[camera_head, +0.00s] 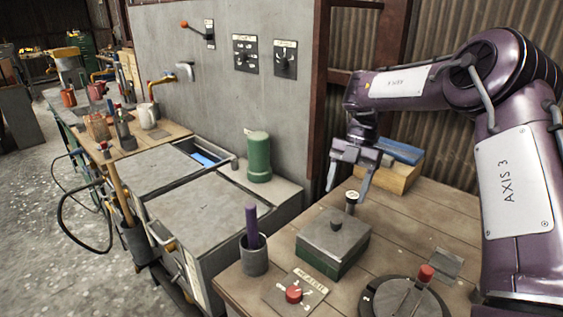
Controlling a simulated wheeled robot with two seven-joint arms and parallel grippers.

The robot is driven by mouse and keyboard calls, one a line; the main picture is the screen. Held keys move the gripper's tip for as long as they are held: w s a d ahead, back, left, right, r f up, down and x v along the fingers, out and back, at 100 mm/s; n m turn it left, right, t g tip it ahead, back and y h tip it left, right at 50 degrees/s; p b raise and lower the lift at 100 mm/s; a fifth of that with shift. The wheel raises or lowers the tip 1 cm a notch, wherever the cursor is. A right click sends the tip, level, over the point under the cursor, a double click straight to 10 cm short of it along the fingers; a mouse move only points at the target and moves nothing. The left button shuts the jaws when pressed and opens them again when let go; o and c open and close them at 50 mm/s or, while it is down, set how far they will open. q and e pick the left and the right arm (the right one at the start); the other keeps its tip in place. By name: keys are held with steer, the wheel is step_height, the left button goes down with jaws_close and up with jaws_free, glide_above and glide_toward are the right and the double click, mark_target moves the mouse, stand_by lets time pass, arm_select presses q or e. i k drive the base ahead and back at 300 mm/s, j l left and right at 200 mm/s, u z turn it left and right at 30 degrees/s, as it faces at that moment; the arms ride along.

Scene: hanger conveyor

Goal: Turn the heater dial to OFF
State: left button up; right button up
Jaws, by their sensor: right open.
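The heater dial is a red knob (293,293) on a flat grey plate (273,290) at the front left of the wooden bench. The plate carries a "HEATER" label and small number marks. Which mark the knob points to is too small to tell. My right gripper (348,189) is open and empty, its fingers pointing down over the back of the bench. It is above and behind the dial, well apart from it. My left gripper is not in view.
A lidded metal box (333,241) stands between my right gripper and the dial. A cup with a purple handle (254,256) is left of the dial. A round dark device with a lever (404,300) is at its right. A small dark stamp (351,202) stands behind the box.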

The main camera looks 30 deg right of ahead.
mark_target(293, 293)
steer(key=k+j, duration=0.35)
steer(key=j, duration=0.15)
steer(key=k+j, duration=0.75)
steer(key=j, duration=0.25)
